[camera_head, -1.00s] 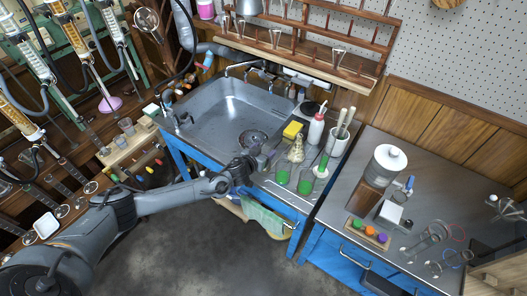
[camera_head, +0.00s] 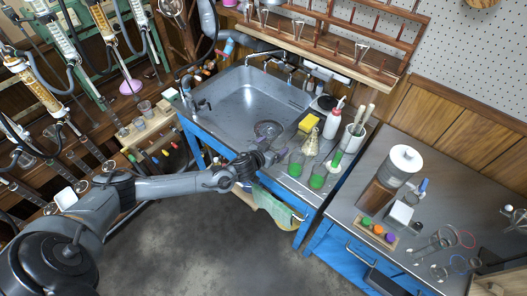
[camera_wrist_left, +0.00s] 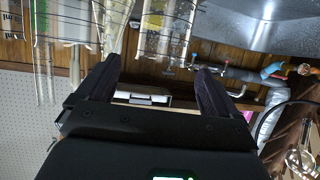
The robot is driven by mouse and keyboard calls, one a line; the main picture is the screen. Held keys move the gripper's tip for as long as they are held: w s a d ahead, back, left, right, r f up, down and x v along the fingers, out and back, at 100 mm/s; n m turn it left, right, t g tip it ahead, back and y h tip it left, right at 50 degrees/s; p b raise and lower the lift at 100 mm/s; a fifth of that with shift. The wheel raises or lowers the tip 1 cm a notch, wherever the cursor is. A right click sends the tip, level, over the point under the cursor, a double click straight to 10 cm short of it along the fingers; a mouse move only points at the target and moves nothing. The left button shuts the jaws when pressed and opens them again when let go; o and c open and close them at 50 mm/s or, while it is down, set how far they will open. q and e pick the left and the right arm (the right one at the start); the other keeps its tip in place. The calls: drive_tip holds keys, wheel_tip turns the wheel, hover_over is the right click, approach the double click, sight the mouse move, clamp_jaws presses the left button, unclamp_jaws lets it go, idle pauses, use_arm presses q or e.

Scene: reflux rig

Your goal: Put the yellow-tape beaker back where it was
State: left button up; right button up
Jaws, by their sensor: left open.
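Two clear beakers with green liquid, a left one (camera_head: 296,165) and a right one (camera_head: 318,176), stand side by side on the metal counter right of the sink in the head view. I cannot make out yellow tape on either. My left gripper (camera_head: 278,156) is just left of the left beaker, above the counter's front edge. In the left wrist view the left gripper (camera_wrist_left: 157,66) is open, its fingers apart with nothing clearly held. Clear glassware (camera_wrist_left: 165,32) shows beyond the fingertips. My right gripper is not in view.
A conical flask (camera_head: 311,141), yellow sponge (camera_head: 309,121), white wash bottle (camera_head: 334,119) and tool cup (camera_head: 352,138) crowd behind the beakers. A green cylinder (camera_head: 337,160) stands close right. The sink (camera_head: 240,103) lies left. A side table (camera_head: 350,203) holds more equipment.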

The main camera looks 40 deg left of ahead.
use_arm(q)
drive_tip(key=p+v, duration=0.1)
drive_tip(key=v, duration=0.6)
drive_tip(key=s+d+f+m+g+h, duration=0.25)
drive_tip(key=s+d+g, duration=0.25)
drive_tip(key=s+d, duration=1.05)
drive_tip(key=s+r+g, duration=0.2)
drive_tip(key=s, duration=0.4)
drive_tip(key=s+d+r+m+g, duration=0.1)
drive_tip(key=s+r+g, duration=0.1)
drive_tip(key=s, duration=0.3)
drive_tip(key=shift+s+d+g, duration=0.25)
drive_tip(key=shift+s+g, duration=0.1)
drive_tip(key=shift+g, duration=0.05)
drive_tip(key=shift+m, duration=0.25)
